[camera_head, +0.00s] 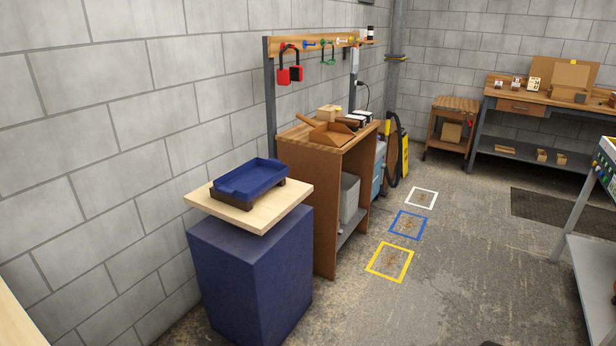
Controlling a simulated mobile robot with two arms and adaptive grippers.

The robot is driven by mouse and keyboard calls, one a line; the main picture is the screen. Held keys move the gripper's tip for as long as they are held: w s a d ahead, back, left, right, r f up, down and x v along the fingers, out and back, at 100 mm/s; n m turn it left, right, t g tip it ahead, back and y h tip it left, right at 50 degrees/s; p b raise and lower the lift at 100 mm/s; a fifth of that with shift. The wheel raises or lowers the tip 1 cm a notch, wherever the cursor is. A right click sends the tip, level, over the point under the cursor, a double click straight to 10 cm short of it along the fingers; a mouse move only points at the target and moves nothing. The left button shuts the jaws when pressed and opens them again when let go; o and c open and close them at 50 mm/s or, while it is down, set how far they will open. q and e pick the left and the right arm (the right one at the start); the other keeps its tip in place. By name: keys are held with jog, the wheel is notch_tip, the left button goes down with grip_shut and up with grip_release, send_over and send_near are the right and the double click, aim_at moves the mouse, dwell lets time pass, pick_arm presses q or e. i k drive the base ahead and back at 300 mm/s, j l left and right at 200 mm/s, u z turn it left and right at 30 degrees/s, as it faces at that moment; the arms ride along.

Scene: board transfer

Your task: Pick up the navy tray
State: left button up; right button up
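The navy tray (249,179) rests on a dark brown support (232,201) on a pale wooden board (254,220). The board lies on top of a dark blue block-shaped stand (250,277) near the left wall. The tray looks empty and roughly level. Neither of my grippers shows in the head view.
A wooden workbench (326,200) with an open cardboard box stands just behind the stand. Yellow (375,273), blue and white squares mark open floor to the right. A metal-framed table (592,262) stands at the right edge.

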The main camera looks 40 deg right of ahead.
aim_at(244, 184)
jog(key=z, duration=1.05)
jog(key=u, duration=0.25)
jog(key=i+l+u, duration=0.2)
jog(key=u, duration=0.25)
jog(key=i+l+u, duration=0.15)
jog(key=l+u, duration=0.35)
jog(key=i+l+u, duration=0.1)
jog(key=l+u, duration=0.15)
jog(key=u, duration=0.2)
